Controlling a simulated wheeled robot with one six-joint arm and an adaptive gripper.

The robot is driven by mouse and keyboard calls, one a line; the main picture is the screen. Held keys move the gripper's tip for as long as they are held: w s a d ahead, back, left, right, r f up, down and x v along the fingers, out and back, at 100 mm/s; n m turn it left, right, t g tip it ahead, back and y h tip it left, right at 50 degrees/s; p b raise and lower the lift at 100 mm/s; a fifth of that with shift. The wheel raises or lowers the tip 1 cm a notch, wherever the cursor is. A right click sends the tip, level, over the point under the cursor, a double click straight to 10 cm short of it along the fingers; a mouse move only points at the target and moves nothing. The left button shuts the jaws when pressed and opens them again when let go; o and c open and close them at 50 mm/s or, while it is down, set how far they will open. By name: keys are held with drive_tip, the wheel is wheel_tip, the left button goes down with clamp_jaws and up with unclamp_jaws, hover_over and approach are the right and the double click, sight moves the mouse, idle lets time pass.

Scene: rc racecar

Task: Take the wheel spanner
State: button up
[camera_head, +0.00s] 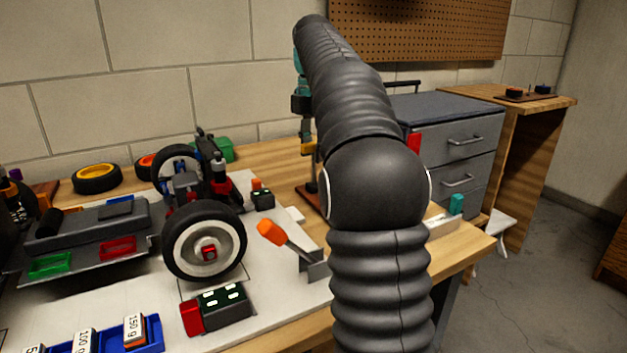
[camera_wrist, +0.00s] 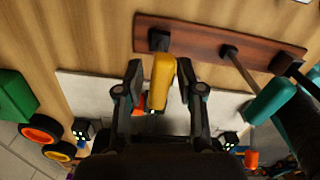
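My gripper (camera_wrist: 160,72) shows in the wrist view, its two fingers spread on either side of a yellow handle (camera_wrist: 162,80). A small gap shows at the left finger; the right finger is very close to the handle. The handle's top meets a black holder (camera_wrist: 159,39) on a brown wooden board (camera_wrist: 205,41). No label shows which tool is the wheel spanner. A teal-handled tool (camera_wrist: 270,100) hangs from the same board to the right. An orange-handled tool (camera_head: 272,232) leans in a grey holder (camera_head: 314,267).
A racecar chassis with wheels (camera_head: 204,240) stands on the white work surface (camera_head: 120,310). Loose wheels (camera_head: 97,178) lie behind it. A blue weight tray (camera_head: 150,335) and a black-and-red box (camera_head: 222,308) are in front. A grey drawer cabinet (camera_head: 465,145) stands to the right.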

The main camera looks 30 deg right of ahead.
wheel_tip(320, 180, down, 5)
drive_tip(key=shift+f+b, duration=0.1)
drive_tip(key=shift+b, duration=0.75)
clamp_jaws()
